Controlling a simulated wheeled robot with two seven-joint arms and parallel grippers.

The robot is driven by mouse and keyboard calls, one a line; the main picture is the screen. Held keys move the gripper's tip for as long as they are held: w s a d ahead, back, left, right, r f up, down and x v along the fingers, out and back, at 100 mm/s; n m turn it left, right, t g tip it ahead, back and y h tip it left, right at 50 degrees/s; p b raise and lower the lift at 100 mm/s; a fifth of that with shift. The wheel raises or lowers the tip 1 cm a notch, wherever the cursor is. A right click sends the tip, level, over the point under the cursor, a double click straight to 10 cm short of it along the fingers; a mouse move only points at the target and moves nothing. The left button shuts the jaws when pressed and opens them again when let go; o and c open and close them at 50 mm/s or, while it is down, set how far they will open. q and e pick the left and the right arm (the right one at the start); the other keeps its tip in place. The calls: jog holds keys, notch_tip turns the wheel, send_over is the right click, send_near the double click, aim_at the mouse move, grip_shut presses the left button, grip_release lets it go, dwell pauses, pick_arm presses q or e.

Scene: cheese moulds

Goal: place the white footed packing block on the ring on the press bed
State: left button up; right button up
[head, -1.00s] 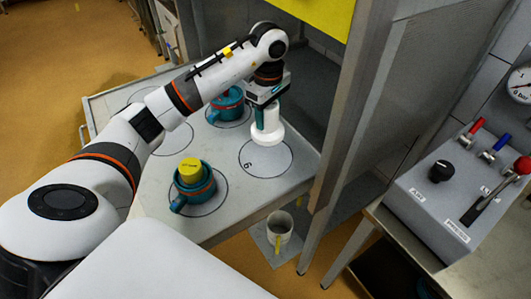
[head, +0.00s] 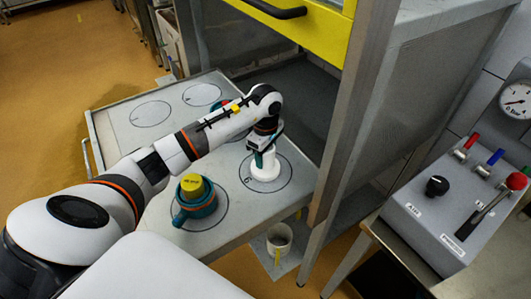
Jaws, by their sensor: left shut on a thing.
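The white footed packing block (head: 266,171) is in my left gripper (head: 262,150), in the head view. The block is upright, wide foot down, within the drawn ring marked 6 (head: 283,187) on the grey press bed (head: 232,228). It looks to be on the bed or very close above it; I cannot tell for sure that it touches. My left gripper points down and is shut on the block's upper part, hiding some of it. My right gripper is not in view.
A teal mould (head: 203,210) with a yellow block (head: 191,184) stands in the ring to the left. Another mould is mostly hidden behind my arm. Far rings are empty. A grey frame post (head: 340,130) rises right of the bed. A white cup (head: 280,238) stands below its edge.

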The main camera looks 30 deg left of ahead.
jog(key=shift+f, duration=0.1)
pick_arm(q)
jog(key=shift+f, duration=0.2)
jog(key=o, duration=1.1)
jog(key=shift+o, duration=0.6)
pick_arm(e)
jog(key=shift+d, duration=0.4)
pick_arm(q)
jog(key=shift+r, duration=0.1)
jog(key=shift+r, duration=0.65)
notch_tip(320, 180, up, 10)
jog(key=b, duration=0.3)
jog(key=shift+f, duration=0.15)
jog(key=shift+r, duration=0.65)
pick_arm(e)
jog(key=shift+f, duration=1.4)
